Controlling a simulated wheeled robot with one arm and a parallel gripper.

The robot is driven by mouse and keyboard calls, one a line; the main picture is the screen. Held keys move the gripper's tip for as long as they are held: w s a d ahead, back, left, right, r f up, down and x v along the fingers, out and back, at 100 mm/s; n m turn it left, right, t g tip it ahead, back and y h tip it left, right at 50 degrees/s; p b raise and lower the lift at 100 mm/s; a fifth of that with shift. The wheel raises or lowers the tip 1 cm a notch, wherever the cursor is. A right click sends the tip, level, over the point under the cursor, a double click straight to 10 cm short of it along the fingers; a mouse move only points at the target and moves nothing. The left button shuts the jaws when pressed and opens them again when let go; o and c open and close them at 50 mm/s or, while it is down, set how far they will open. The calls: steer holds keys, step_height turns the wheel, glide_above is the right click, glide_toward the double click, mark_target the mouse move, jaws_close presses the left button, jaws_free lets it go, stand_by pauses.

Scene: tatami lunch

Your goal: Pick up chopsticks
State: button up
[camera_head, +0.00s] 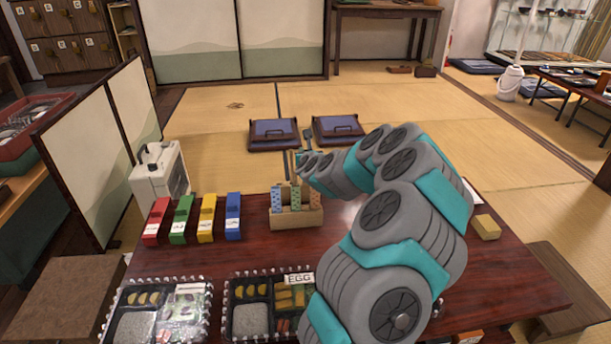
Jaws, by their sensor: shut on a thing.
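A wooden holder (296,218) stands on the dark red table. Patterned upright chopstick sleeves show in it, one blue (276,198) at the left, one green (295,198) in the middle and one orange at the right. My gripper (296,165) is above the holder, at the end of my arm, which reaches in from the lower right. It is shut on thin, light upright chopsticks (291,160) over the middle of the holder. The fingertips are small and partly hidden by my arm. I cannot tell whether the chopsticks are still inside the holder.
Red, green, yellow and blue boxes (206,217) stand in a row left of the holder. Two bento trays (228,307) lie at the table's front. A white dispenser (158,176) stands at the left. A yellow block (486,227) lies at the right. Dark floor cushions (274,143) lie beyond the table.

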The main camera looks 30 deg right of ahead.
jaws_close()
step_height(320, 180, up, 10)
steer(key=shift+r+p, duration=0.25)
steer(key=shift+p, duration=0.6)
step_height(320, 180, up, 8)
steer(key=p, duration=0.6)
steer(key=shift+s+d, duration=0.1)
stand_by(0.4)
